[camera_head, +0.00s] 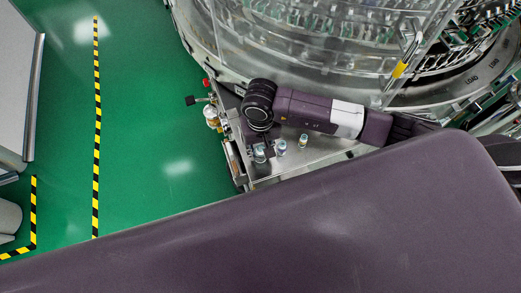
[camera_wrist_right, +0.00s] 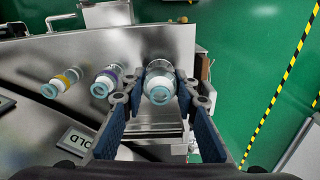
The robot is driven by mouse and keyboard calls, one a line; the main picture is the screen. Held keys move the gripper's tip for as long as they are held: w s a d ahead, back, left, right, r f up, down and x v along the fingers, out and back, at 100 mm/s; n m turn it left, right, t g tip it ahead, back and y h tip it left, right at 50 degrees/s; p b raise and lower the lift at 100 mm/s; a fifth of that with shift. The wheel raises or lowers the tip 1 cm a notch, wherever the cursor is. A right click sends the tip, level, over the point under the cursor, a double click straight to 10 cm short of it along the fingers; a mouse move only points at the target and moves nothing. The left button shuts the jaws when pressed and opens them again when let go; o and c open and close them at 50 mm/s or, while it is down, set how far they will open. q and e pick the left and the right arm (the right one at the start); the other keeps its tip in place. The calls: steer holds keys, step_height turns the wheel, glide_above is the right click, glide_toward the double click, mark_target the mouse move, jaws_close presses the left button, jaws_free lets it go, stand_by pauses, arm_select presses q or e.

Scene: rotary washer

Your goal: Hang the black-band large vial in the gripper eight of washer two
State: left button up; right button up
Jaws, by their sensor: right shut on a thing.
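My right gripper (camera_wrist_right: 159,90) is shut on a clear large vial (camera_wrist_right: 159,82) with a pale blue-white cap, one finger on each side. Its band is hard to make out, so I cannot tell whether it is black. I cannot tell whether it is lifted off the metal shelf (camera_wrist_right: 40,135). A purple-band vial (camera_wrist_right: 105,80) and a yellow-band vial (camera_wrist_right: 62,79) stand to its left. In the head view, small vials show below my right wrist. The washer (camera_head: 335,62) with its clear cover is behind my arm. My left gripper is not in view.
A yellow-marked handle (camera_head: 403,66) is on the washer cover. A red knob and fittings (camera_head: 210,115) stick out at the shelf's left edge. Green floor (camera_head: 150,130) is clear at left.

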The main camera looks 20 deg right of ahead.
mark_target(260, 147)
steer(key=shift+f, duration=0.75)
steer(key=shift+w, duration=0.25)
steer(key=shift+s+r, duration=0.1)
steer(key=shift+f+b, duration=0.2)
steer(key=shift+b, duration=0.15)
steer(key=o, duration=1)
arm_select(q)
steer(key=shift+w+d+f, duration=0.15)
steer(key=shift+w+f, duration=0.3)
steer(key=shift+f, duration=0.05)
arm_select(e)
steer(key=shift+r+p, duration=0.45)
steer(key=shift+p, duration=0.1)
arm_select(q)
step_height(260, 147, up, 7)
steer(key=p, duration=0.6)
arm_select(e)
step_height(260, 147, up, 12)
steer(key=shift+f, duration=0.2)
